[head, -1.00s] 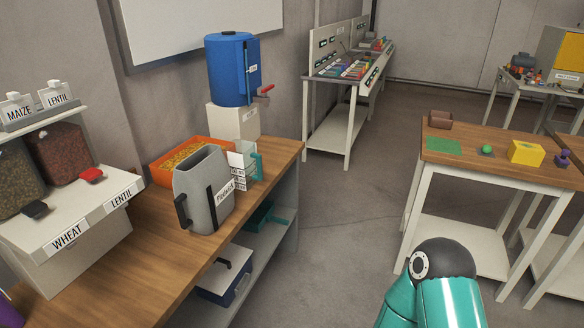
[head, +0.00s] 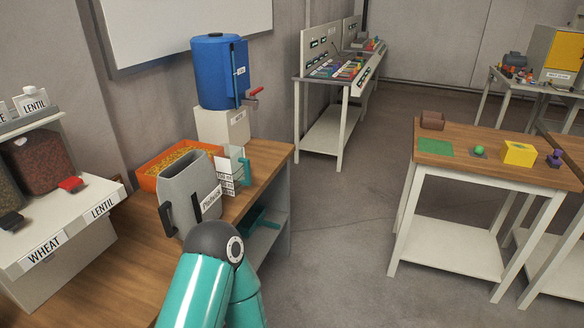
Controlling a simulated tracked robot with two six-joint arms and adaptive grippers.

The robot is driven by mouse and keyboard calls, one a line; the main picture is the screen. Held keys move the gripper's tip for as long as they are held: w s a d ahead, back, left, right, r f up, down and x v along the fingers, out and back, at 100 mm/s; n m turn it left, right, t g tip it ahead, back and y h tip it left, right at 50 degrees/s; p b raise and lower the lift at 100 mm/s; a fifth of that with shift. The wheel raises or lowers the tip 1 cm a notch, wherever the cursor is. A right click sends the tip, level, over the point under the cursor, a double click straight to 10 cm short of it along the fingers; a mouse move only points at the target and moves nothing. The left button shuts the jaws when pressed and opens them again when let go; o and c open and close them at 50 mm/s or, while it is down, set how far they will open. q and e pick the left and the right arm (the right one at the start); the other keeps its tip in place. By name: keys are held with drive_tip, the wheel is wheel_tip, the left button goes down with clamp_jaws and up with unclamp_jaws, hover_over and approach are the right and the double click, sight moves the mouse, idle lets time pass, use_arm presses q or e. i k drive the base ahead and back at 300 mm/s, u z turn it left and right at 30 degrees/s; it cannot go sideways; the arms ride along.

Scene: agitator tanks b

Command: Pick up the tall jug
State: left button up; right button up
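The tall jug (head: 181,190) is a grey, open-topped, upright container with a black side handle and a white label on its front. It stands on the wooden bench at the left in the head view. Its lower front is hidden behind the black and teal elbow of one of my arms. I cannot tell whether that arm touches the jug. Neither of my grippers shows in the view.
An orange tray (head: 147,182) with yellow contents and a clear measuring jug with a teal handle (head: 246,172) stand close to the jug. A blue drum (head: 215,75) stands behind, and grain dispensers (head: 65,228) stand left. Floor between the bench and right table (head: 500,165) is clear.

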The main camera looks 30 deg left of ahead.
sight(231, 167)
drive_tip(key=z, duration=0.65)
drive_tip(key=i, duration=3.3)
drive_tip(key=z, duration=0.7)
drive_tip(key=i, duration=0.25)
drive_tip(key=u, duration=3.15)
drive_tip(key=i, duration=0.3)
drive_tip(key=u, duration=2)
